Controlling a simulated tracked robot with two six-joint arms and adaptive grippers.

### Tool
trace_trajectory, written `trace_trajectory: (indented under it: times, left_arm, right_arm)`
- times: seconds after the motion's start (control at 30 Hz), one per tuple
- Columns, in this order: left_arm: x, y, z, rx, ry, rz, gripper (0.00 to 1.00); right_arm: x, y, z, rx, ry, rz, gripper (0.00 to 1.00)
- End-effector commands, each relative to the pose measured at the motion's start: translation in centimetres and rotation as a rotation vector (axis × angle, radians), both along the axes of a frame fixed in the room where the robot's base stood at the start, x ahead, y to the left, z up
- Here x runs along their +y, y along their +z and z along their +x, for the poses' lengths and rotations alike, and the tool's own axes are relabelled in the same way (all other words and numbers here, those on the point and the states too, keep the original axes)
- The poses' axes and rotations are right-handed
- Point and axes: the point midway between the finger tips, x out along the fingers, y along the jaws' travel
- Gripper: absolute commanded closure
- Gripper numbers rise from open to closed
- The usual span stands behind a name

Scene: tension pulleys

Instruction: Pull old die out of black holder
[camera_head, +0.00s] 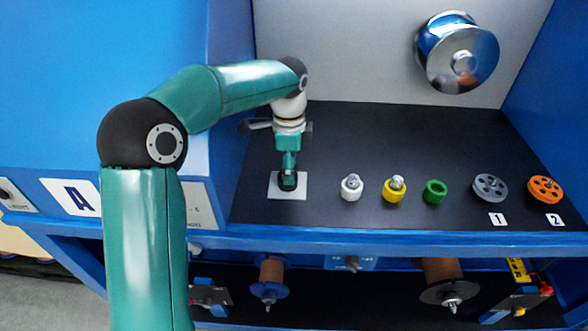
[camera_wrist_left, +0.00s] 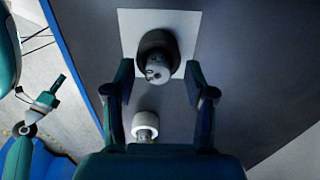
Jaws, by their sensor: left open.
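The black holder (camera_wrist_left: 152,42) stands on a white square plate (camera_head: 273,190) on the dark shelf. A grey rounded die (camera_wrist_left: 159,68) with small dark holes sits in the holder, seen from above in the left wrist view. My left gripper (camera_head: 288,176) is over the holder, pointing down. In the left wrist view its two fingers (camera_wrist_left: 159,70) are open, one on each side of the die, with gaps visible. In the head view the gripper covers most of the holder and the die.
To the right stand a white holder (camera_head: 351,188) and a yellow holder (camera_head: 394,190) with metal dies, a green ring (camera_head: 435,192), a grey wheel (camera_head: 490,187) and an orange wheel (camera_head: 545,189). A large metal pulley (camera_head: 457,53) is on the back wall. A blue edge (camera_head: 400,240) bounds the shelf.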

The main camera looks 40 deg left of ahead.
Motion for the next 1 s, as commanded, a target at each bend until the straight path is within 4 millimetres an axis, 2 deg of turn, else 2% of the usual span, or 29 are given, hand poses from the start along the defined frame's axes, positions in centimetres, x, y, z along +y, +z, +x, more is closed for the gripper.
trace_trajectory:
  times: [0.27, 0.37, 0.6, 1.0]
  left_arm:
    - [0.02, -0.20, -0.03, 0.001, 0.001, 0.000, 0.45]
    - [0.02, -0.19, -0.03, 0.001, 0.001, -0.001, 0.58]
    - [0.02, -0.17, -0.02, 0.001, 0.001, -0.001, 0.98]
    - [0.02, 0.18, -0.01, 0.000, 0.001, 0.000, 1.00]
  right_arm:
    - [0.00, -0.01, 0.00, 0.000, 0.000, 0.000, 1.00]
    - [-0.01, -0.01, 0.00, 0.000, 0.000, 0.000, 1.00]
    - [-0.01, -0.01, 0.00, 0.000, 0.000, 0.000, 1.00]
    - [0.00, 0.32, 0.00, 0.000, 0.000, 0.000, 1.00]
